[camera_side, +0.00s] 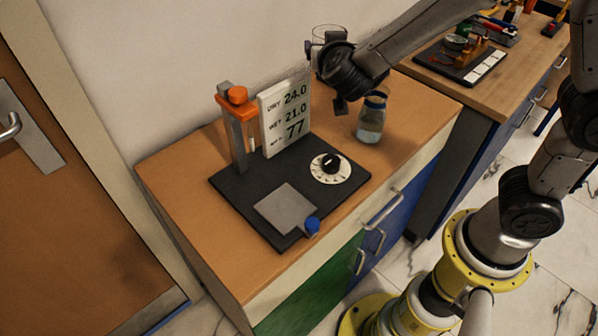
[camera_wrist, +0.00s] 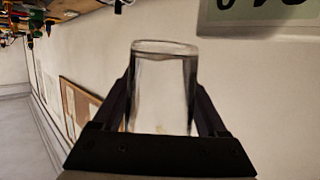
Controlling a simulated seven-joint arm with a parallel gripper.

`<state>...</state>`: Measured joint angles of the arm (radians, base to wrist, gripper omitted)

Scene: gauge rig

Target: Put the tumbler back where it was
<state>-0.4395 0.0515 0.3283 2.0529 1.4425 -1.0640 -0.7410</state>
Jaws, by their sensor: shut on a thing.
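A clear glass tumbler (camera_wrist: 162,95) is between the two fingers of my gripper (camera_wrist: 161,108) in the wrist view. The gripper is shut on its sides. In the side view the tumbler (camera_side: 325,36) looks upright, its rim up, partly hidden behind my gripper (camera_side: 322,53). It appears raised above the back of the wooden cabinet top (camera_side: 415,102), behind and right of the white number board (camera_side: 285,115). The tumbler's underside is hidden in the side view.
A black base (camera_side: 240,187) carries the board, an orange-topped post (camera_side: 238,130), a dial (camera_side: 331,167) and a grey plate (camera_side: 286,208). The wall is close behind.

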